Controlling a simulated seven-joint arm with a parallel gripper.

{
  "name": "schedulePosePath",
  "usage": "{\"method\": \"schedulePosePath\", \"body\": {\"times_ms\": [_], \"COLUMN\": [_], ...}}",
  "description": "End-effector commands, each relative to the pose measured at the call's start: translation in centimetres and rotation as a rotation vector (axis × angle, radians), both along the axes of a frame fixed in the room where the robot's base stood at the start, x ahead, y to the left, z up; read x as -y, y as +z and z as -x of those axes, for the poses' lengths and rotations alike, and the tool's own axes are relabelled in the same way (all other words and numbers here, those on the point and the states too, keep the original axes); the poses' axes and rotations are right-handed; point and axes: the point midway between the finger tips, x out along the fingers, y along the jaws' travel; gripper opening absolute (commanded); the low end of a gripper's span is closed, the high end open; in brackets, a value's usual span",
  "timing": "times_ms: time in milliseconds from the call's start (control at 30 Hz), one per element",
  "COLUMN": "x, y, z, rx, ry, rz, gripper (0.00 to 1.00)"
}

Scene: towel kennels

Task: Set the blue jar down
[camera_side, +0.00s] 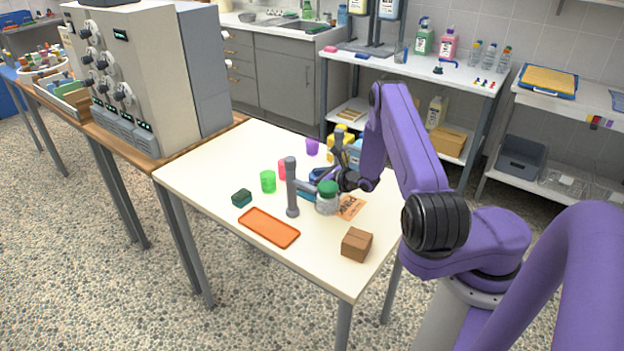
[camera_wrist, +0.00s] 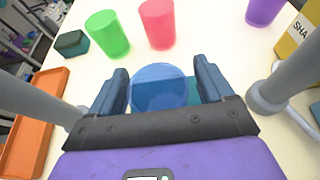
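The blue jar (camera_wrist: 160,84) shows in the wrist view as a round blue shape between the two fingers of my gripper (camera_wrist: 161,84). The fingers close on it from both sides. In the side view the blue jar (camera_side: 317,175) is partly hidden behind a grey post and my gripper (camera_side: 330,180). A flat teal thing (camera_wrist: 194,92) lies below the jar in the wrist view. I cannot tell how far the jar is above it.
Grey posts (camera_side: 291,190) (camera_side: 338,145) stand on both sides of my gripper.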

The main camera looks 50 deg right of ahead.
Motion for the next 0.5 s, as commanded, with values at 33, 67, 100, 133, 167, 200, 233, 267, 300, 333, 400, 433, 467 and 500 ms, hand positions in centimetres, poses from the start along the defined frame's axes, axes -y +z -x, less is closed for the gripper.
{"method": "schedulePosePath", "body": {"times_ms": [33,67,100,133,167,200,233,267,300,333,400,433,467,500], "x": [0.0,0.0,0.0,0.0,0.0,0.0,0.0,0.0,0.0,0.0,0.0,0.0,0.0,0.0], "y": [0.0,0.0,0.0,0.0,0.0,0.0,0.0,0.0,0.1,0.2,0.5,0.5,0.7,0.9], "z": [0.0,0.0,0.0,0.0,0.0,0.0,0.0,0.0,0.0,0.0,0.3,0.5,0.8,1.3], "rx": [0.000,0.000,0.000,0.000,0.000,0.000,0.000,0.000,0.000,0.000,-0.001,-0.001,-0.001,-0.001], "ry": [0.000,0.000,0.000,0.000,0.000,0.000,0.000,0.000,0.000,0.000,0.000,0.000,0.000,-0.001], "rz": [0.000,0.000,0.000,0.000,0.000,0.000,0.000,0.000,0.000,0.001,-0.001,-0.001,-0.001,-0.001], "gripper": [0.82,0.82,0.82,0.82,0.82,0.82,0.82,0.82,0.82,0.82,0.82,0.82,0.82,0.82]}}
